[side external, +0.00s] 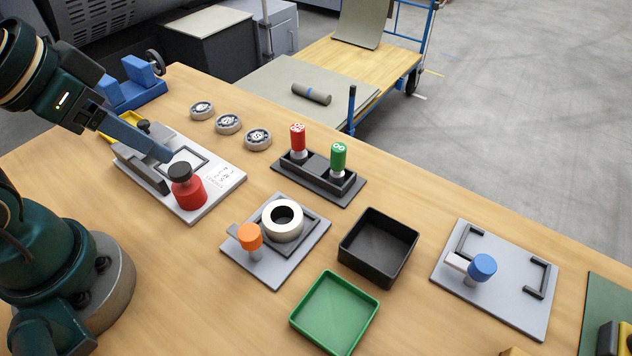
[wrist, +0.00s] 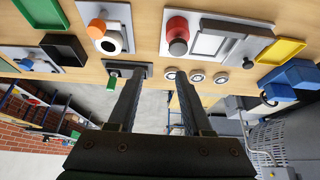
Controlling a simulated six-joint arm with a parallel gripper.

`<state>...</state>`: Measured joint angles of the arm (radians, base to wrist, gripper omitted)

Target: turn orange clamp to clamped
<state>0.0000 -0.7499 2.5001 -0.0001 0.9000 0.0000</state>
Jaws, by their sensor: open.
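The orange clamp (side external: 250,237) has an orange knob on a short grey post. It stands at the front left of a grey plate (side external: 272,274), beside a white ring (side external: 283,220) with a dark centre. In the wrist view the orange clamp (wrist: 97,27) is at the upper left, apart from my fingers. My gripper (side external: 166,153) is well to the left of it in the side view, its finger overlapping the red-knob fixture in the picture. In the wrist view my gripper (wrist: 160,74) has two fingers spread with nothing between them.
A red knob with a black top (side external: 186,187) stands on a pale plate. Red and green handles (side external: 338,156) stand in a dark holder behind the orange clamp. A black tray (side external: 379,247) and green tray (side external: 334,312) lie to its right. A blue-knob clamp (side external: 482,267) stands farther right.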

